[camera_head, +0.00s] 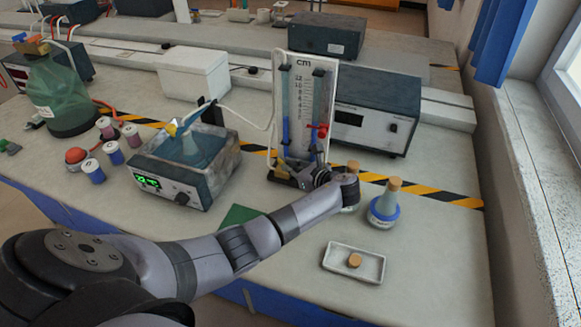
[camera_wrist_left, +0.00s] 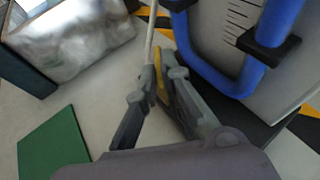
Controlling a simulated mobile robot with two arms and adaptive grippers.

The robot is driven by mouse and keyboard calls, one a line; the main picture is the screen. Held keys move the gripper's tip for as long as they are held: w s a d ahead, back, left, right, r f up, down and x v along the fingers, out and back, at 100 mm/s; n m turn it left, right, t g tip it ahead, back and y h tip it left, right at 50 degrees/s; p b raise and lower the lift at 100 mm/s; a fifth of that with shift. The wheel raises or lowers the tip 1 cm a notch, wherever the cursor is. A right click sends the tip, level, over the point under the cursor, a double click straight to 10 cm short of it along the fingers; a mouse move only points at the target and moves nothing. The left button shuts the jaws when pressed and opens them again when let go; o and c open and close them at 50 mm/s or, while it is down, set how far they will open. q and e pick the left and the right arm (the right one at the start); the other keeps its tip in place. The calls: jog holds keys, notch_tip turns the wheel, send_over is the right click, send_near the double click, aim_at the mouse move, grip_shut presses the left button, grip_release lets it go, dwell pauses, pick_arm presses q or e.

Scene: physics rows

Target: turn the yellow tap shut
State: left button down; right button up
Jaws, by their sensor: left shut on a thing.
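The yellow tap (camera_wrist_left: 161,86) shows as a narrow yellow strip between my left fingers in the left wrist view. My left gripper (camera_wrist_left: 162,80) is shut on it, and the fingers hide most of it. A thin pale tube runs up from the tap. In the head view my left gripper (camera_head: 287,168) is at the lower front of the manometer board (camera_head: 305,95), and I cannot make out the tap there. The board carries a scale and blue-filled tubes, which loom close at the right in the wrist view (camera_wrist_left: 240,80). My right gripper is not in view.
A red tap (camera_head: 321,130) sits higher on the board. A water bath (camera_head: 185,165) stands left, a dark-topped instrument (camera_head: 375,110) behind right. A flask with a blue ring (camera_head: 383,208) and a white tray (camera_head: 340,262) are right of my arm. A green mat (camera_wrist_left: 53,145) lies nearby.

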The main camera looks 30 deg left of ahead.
pick_arm(q)
jog(key=shift+s, duration=0.1)
jog(key=m+t+h+p, duration=0.1)
jog(key=m+p, duration=0.1)
jog(key=p, duration=0.1)
jog(key=s+m+t+h+p, duration=0.1)
jog(key=t+p, duration=0.1)
jog(key=p, duration=0.2)
jog(key=a+m+t+h+p, duration=0.1)
jog(key=m+t+p, duration=0.1)
jog(key=p, duration=0.1)
jog(key=shift+s+r+m, duration=0.25)
jog(key=shift+r+m, duration=0.05)
jog(key=shift+s+a+f+m+t+h+p, duration=0.1)
jog(key=shift+a+m+t+h+p, duration=0.05)
jog(key=shift+m+t+h+p, duration=0.3)
jog(key=shift+s+a+f+m+t+h+p, duration=0.1)
jog(key=shift+m+t+h+p, duration=0.25)
jog(key=shift+m+t+h, duration=0.1)
jog(key=shift+a+f+m+t+h, duration=0.15)
jog(key=shift+m+t+h, duration=0.35)
jog(key=shift+m+h, duration=0.3)
jog(key=shift+s+a+m+t+h+b, duration=0.1)
jog(key=shift+a+m+t+h+b, duration=0.15)
jog(key=shift+m+h, duration=0.5)
jog(key=shift+s+a+m+t+h+b, duration=0.15)
jog(key=shift+m+t+h, duration=0.2)
jog(key=shift+m+h, duration=0.4)
jog(key=shift+w, duration=0.1)
